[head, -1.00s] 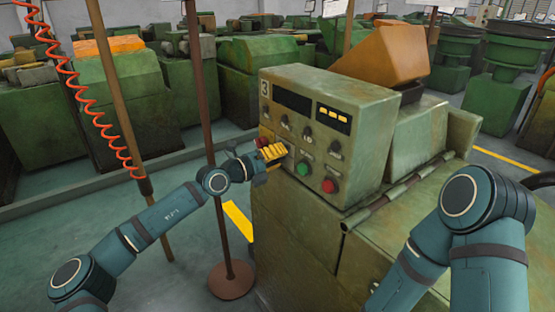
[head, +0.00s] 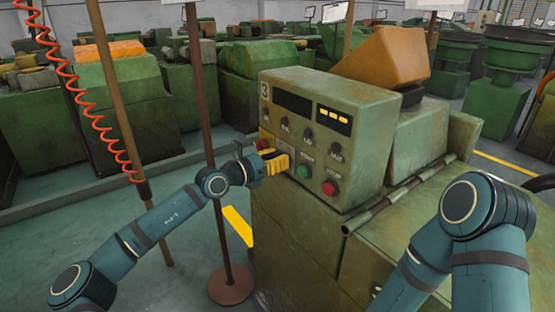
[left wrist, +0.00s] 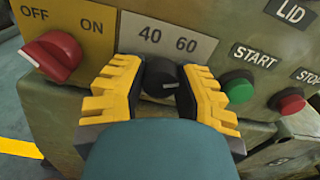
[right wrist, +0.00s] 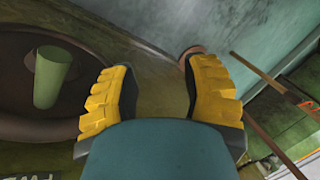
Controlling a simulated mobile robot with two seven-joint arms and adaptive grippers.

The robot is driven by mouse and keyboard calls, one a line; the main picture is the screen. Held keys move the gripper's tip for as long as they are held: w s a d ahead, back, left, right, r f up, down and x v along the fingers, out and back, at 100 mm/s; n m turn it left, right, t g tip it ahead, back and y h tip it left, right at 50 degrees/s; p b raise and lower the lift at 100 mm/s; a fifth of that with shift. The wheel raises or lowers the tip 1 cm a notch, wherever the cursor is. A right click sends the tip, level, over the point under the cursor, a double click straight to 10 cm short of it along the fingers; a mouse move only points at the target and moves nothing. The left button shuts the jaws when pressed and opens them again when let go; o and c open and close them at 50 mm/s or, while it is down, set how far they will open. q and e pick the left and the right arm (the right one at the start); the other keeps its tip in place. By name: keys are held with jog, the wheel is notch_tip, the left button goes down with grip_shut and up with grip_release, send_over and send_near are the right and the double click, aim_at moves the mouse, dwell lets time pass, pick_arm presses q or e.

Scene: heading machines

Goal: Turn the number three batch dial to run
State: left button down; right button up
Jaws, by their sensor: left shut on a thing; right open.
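The green control box (head: 345,125) is marked 3 and carries several black knobs, lit yellow bars and push buttons. My left gripper (head: 274,162) is at the lower left of its front. In the left wrist view my left gripper (left wrist: 162,88) has its yellow fingers closed on a black dial (left wrist: 160,76) with a white pointer line. The dial sits below a grey plate (left wrist: 165,37) reading 40 and 60. No BATCH or RUN label is readable; the fingers cover part of the panel. My right gripper (right wrist: 160,92) is open and empty; the head view does not show it.
A red OFF/ON switch (left wrist: 52,56) is left of the held dial. A green START button (left wrist: 238,86) and red STOP button (left wrist: 288,101) are close on its right. A brown post (head: 210,160) stands left of the machine, near my left arm.

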pick_arm(q)
jog(key=shift+r+m, duration=0.2)
jog(key=shift+m, duration=0.9)
jog(key=shift+r+m, duration=0.15)
jog(key=shift+m, duration=0.95)
jog(key=c, duration=0.6)
grip_release()
jog(key=shift+f, duration=0.2)
jog(key=shift+a, duration=0.1)
jog(key=v, duration=1.1)
jog(key=shift+s+a, duration=0.25)
jog(key=shift+a, duration=0.05)
